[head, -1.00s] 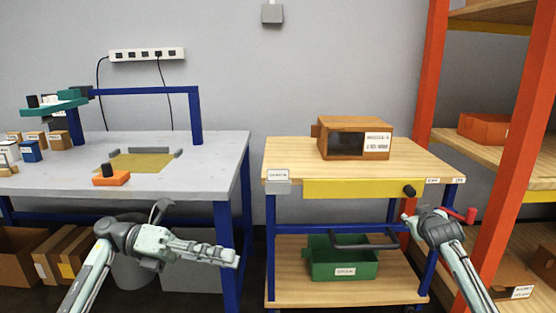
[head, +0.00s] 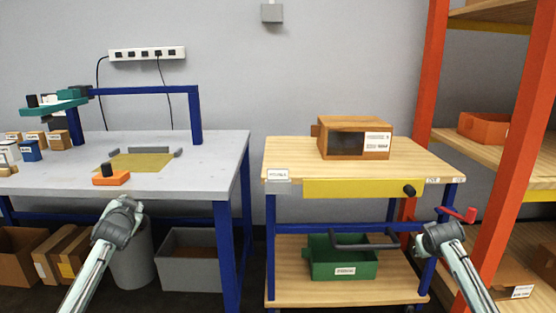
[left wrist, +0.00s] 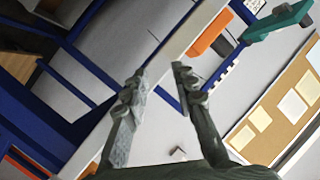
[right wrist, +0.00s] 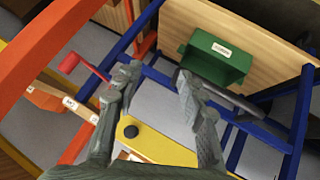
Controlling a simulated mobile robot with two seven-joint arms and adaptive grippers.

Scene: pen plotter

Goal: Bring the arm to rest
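My left arm's end (head: 120,218) shows low at the left in the head view, in front of the grey table; its fingers are mostly hidden there. In the left wrist view the left gripper (left wrist: 158,75) has its two fingers apart with nothing between them. My right arm's end (head: 440,238) shows at the lower right in the head view, in front of the cart's right side. In the right wrist view the right gripper (right wrist: 158,73) has its fingers apart and empty.
The grey table (head: 215,150) carries a yellow mat (head: 140,163), an orange block (head: 111,178) and a blue frame (head: 196,115). The wooden cart (head: 290,155) holds a brown box (head: 340,137) and a green bin (head: 345,262). An orange rack (head: 425,110) stands right.

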